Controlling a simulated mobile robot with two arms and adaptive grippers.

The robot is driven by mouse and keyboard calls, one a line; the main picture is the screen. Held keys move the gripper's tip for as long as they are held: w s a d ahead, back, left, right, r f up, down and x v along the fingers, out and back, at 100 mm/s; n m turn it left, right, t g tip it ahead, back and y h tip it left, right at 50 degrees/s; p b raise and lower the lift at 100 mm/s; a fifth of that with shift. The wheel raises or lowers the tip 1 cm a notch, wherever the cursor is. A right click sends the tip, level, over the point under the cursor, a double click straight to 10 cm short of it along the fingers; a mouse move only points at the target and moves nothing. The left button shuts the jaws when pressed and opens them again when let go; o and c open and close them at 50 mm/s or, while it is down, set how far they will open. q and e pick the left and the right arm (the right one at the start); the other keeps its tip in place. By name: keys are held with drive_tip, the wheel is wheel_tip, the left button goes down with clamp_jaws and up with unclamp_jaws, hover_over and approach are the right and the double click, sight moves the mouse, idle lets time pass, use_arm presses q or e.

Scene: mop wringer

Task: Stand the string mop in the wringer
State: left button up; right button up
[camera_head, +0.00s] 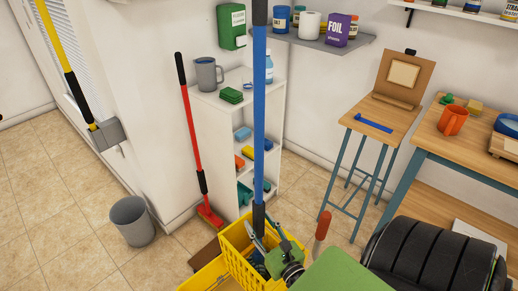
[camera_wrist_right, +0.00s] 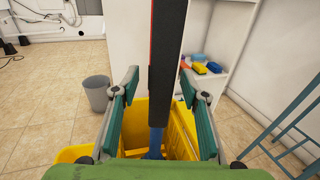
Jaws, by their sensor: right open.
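The mop (camera_head: 259,110) has a blue pole with black sleeves and stands close to upright. Its lower end goes down into the yellow wringer bucket (camera_head: 232,256). In the right wrist view, the black sleeve of the mop (camera_wrist_right: 167,70) passes between my fingers, with a blue part below it inside the yellow wringer bucket (camera_wrist_right: 184,128). The mop's strings cannot be made out clearly. My right gripper (camera_head: 267,243) is open around the pole, low over the bucket; in its wrist view (camera_wrist_right: 160,80) gaps show on both sides. My left gripper is not in view.
A red broom (camera_head: 191,125) leans at a white shelf unit (camera_head: 213,131). A grey bin (camera_head: 132,221) stands on the left floor. A yellow-and-black pole (camera_head: 63,48) is held on the left wall. A stool (camera_head: 378,123) and a workbench (camera_head: 470,138) stand at right.

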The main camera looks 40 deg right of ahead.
drive_tip(key=v, duration=1.1)
drive_tip(key=shift+r, duration=0.15)
drive_tip(key=shift+s, duration=0.25)
drive_tip(key=v, duration=0.7)
drive_tip(key=shift+s, duration=0.35)
drive_tip(key=shift+a, duration=0.1)
